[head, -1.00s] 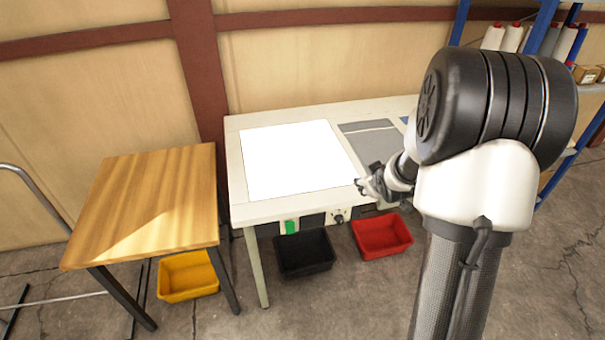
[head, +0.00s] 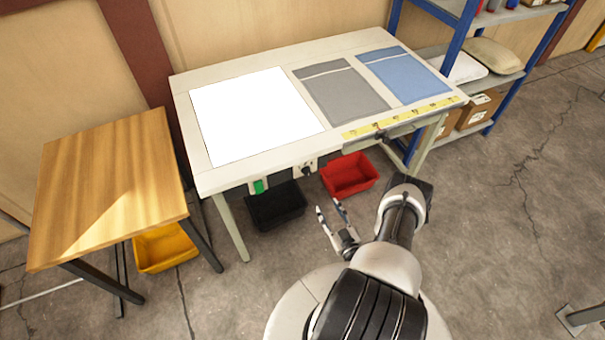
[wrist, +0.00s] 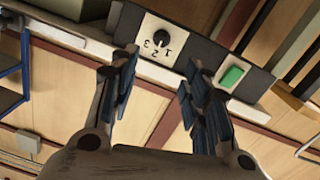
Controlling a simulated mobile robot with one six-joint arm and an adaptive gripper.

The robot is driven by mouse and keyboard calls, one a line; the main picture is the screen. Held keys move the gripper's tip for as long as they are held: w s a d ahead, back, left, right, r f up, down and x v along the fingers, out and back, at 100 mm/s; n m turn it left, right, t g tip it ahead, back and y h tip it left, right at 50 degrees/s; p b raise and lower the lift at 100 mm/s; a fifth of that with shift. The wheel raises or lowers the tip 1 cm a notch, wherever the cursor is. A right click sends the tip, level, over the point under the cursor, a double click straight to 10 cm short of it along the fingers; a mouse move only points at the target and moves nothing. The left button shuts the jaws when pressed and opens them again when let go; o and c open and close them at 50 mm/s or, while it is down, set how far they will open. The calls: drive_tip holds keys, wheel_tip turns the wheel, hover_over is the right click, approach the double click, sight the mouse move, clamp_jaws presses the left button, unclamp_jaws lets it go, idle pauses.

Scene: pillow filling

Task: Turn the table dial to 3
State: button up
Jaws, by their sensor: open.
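The table dial is a black knob on a pale plate (head: 306,169) at the front edge of the white table (head: 215,178). In the wrist view the dial (wrist: 158,37) is at the top centre, with the numbers 1, 2 and 3 printed upside down below the knob. I cannot tell for certain which number its pointer marks. My gripper (head: 329,207) is open and empty, in front of the table and apart from the dial. In the wrist view its fingers (wrist: 160,78) stand on either side, below the dial's plate.
A green button (head: 260,186) sits left of the dial; in the wrist view it (wrist: 231,76) is to the right. A black bin (head: 275,207) and a red bin (head: 349,175) are under the table. A wooden table (head: 110,185) stands at left, shelves (head: 505,82) at right.

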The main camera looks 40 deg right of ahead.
sight(309, 175)
drive_tip(key=shift+m, duration=0.3)
drive_tip(key=b+x, duration=0.1)
drive_tip(key=x, duration=0.4)
drive_tip(key=b+x, duration=0.1)
drive_tip(key=x, duration=0.4)
drive_tip(key=b+x, duration=0.1)
drive_tip(key=x, duration=0.4)
drive_tip(key=shift+w+a+r, duration=0.15)
drive_tip(key=shift+w+a, duration=0.1)
drive_tip(key=shift+w, duration=0.2)
drive_tip(key=shift+c, duration=0.3)
clamp_jaws()
drive_tip(key=shift+m, duration=0.4)
drive_tip(key=m+b, duration=0.1)
drive_tip(key=m, duration=0.3)
drive_tip(key=shift+b, duration=0.4)
drive_tip(key=m+b, duration=0.1)
drive_tip(key=m, duration=0.3)
drive_tip(key=shift+m, duration=0.4)
